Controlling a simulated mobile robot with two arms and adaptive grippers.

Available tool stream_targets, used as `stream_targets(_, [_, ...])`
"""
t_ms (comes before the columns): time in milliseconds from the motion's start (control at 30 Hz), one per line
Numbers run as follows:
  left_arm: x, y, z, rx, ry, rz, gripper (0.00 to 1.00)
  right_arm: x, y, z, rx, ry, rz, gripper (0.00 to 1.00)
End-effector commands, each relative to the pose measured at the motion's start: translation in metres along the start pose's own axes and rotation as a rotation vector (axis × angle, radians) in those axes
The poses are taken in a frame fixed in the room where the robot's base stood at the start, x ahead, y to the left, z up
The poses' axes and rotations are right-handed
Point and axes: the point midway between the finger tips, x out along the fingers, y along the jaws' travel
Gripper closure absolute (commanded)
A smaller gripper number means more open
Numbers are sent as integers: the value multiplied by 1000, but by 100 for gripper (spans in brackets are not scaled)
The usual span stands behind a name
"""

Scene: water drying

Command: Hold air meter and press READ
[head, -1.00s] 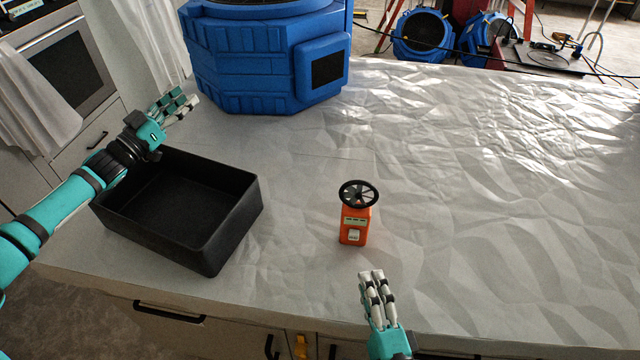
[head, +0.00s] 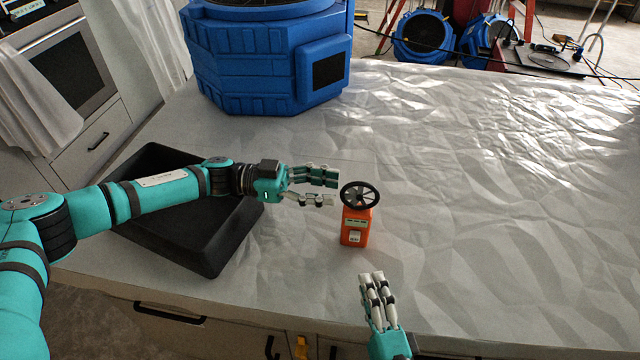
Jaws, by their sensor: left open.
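The air meter (head: 355,233) is orange, with a black spoked fan wheel (head: 360,195) on top, a small display and a pale button on its front. It stands upright on the covered counter, right of the middle. My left gripper (head: 334,189) is open and empty, just left of the fan wheel, with its fingers pointing right toward it. A small gap seems to show between fingertips and wheel. My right gripper (head: 371,276) is below the meter in the head view, apart from it, with its fingers pointing up the picture; their opening is hard to judge.
A large blue machine (head: 245,65) stands at the back. The white wrinkled sheet (head: 500,210) right of the meter is clear. The counter's front edge lies near my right gripper.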

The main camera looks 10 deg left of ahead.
Motion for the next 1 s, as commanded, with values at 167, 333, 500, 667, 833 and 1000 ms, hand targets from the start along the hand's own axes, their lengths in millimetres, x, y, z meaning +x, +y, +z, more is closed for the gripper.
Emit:
stream_targets(167, [26,1,-1,2,2,4,60,0,0,0,0,0,0,62])
stream_targets(333, [51,0,-1,0,2,2,60,0,0,0,0,0,0,62])
stream_targets(500, [65,0,-1,1,2,0,60,0,0,0,0,0,0,62])
stream_targets(667, [68,0,-1,1,1,-2,60,0,0,0,0,0,0,62])
stream_targets(833, [68,0,-1,1,1,-2,60,0,0,0,0,0,0,62])
stream_targets(1000, [68,0,-1,1,1,-2,82,0,0,0,0,0,0,62])
